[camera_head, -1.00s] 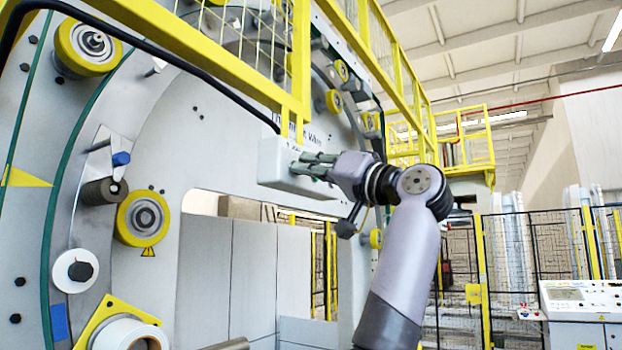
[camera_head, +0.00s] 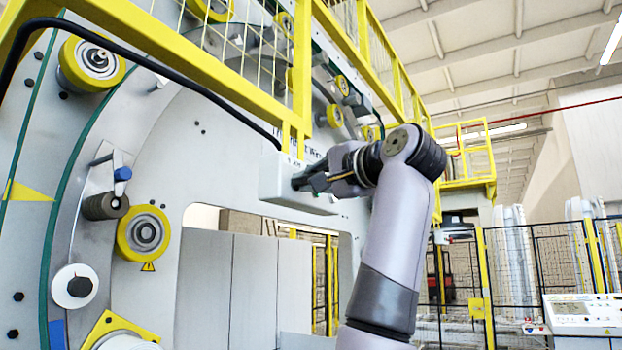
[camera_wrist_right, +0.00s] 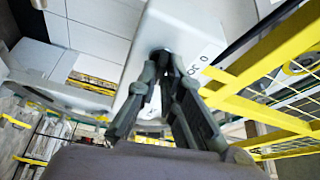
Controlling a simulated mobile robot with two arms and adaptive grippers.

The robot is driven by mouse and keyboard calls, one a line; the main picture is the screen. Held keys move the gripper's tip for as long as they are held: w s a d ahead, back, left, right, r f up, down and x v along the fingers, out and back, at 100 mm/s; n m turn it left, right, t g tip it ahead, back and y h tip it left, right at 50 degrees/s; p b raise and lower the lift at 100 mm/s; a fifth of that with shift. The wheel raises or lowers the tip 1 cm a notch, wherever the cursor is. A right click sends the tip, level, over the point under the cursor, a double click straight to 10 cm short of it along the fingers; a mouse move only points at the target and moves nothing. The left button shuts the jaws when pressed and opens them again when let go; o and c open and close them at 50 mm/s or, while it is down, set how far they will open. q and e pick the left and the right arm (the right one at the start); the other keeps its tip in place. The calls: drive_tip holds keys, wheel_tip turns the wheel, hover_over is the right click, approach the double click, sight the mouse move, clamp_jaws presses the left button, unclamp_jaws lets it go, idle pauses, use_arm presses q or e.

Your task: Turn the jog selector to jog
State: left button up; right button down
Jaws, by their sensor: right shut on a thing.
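A light grey control box (camera_head: 292,187) hangs from the yellow railing in front of the big wrapping machine. It also shows in the right wrist view (camera_wrist_right: 160,40). My right gripper (camera_head: 300,180) is at the front face of the box. In the right wrist view my right gripper (camera_wrist_right: 163,62) has its fingertips closed together on a small dark selector knob (camera_wrist_right: 160,52) on that face. The fingers hide most of the knob, so I cannot tell its position. Part of a white label (camera_wrist_right: 205,60) shows beside it. My left gripper is not in view.
Yellow railing (camera_head: 303,75) with mesh runs just above the box, close to my right arm. A black cable (camera_head: 150,50) leads down to the box. Yellow rollers (camera_head: 143,232) sit on the machine's ring. A white control desk (camera_head: 584,315) stands far right.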

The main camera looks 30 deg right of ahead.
drive_tip(key=shift+r+m+g+p, duration=0.15)
drive_tip(key=shift+m+g+p, duration=0.2)
drive_tip(key=shift+m, duration=0.65)
drive_tip(key=c, duration=1.7)
unclamp_jaws()
drive_tip(key=shift+s, duration=0.1)
drive_tip(key=s, duration=0.4)
drive_tip(key=s+d, duration=0.1)
drive_tip(key=s, duration=0.6)
drive_tip(key=shift+s+d, duration=0.3)
